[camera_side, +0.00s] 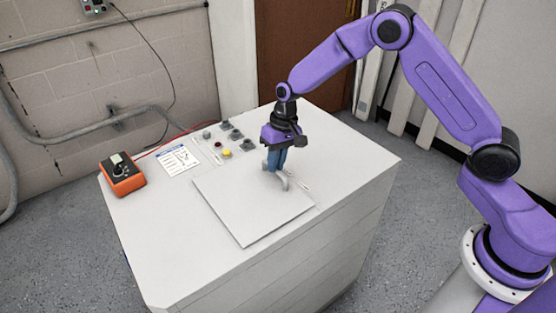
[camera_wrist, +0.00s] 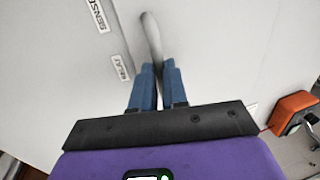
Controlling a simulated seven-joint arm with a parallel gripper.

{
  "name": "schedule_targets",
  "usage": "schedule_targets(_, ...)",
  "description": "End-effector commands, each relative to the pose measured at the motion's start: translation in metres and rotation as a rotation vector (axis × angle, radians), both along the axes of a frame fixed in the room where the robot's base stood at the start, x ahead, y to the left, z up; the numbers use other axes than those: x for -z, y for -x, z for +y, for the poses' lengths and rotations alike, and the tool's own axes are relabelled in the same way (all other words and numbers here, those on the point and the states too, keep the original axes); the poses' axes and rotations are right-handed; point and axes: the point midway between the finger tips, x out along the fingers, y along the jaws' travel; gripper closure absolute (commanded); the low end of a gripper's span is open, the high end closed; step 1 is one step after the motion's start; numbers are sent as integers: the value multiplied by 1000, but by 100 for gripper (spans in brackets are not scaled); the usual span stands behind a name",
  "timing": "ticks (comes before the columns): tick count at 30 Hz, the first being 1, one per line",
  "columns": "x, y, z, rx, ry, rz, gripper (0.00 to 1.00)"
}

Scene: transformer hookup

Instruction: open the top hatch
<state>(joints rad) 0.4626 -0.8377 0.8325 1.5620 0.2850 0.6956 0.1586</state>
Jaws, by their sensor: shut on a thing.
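The top hatch (camera_side: 245,212) is a flat, pale square panel on top of the white cabinet (camera_side: 350,160). It looks closed and lies level with the cabinet top. A grey curved handle (camera_side: 284,184) stands at its edge, and the handle also shows in the wrist view (camera_wrist: 151,36). My gripper (camera_side: 275,168) points down from above, its blue fingers shut on the handle. In the wrist view the fingers (camera_wrist: 158,68) close around the near end of the handle, and their tips partly hide it.
An orange meter (camera_side: 122,174) sits at the cabinet's left edge beside a printed sheet (camera_side: 178,160). Several dark terminals (camera_side: 235,134) and a yellow button (camera_side: 227,154) stand behind the hatch. The cabinet top right of the hatch is clear. Labels (camera_wrist: 120,67) show in the wrist view.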

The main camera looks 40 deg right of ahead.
Motion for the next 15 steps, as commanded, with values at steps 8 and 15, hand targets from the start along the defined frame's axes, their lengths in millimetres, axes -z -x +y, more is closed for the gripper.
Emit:
schedule_targets(8, 0, 1, 63, -8, -3, -1, 100)
schedule_targets(15, 0, 1, 125, -6, -3, -1, 100)
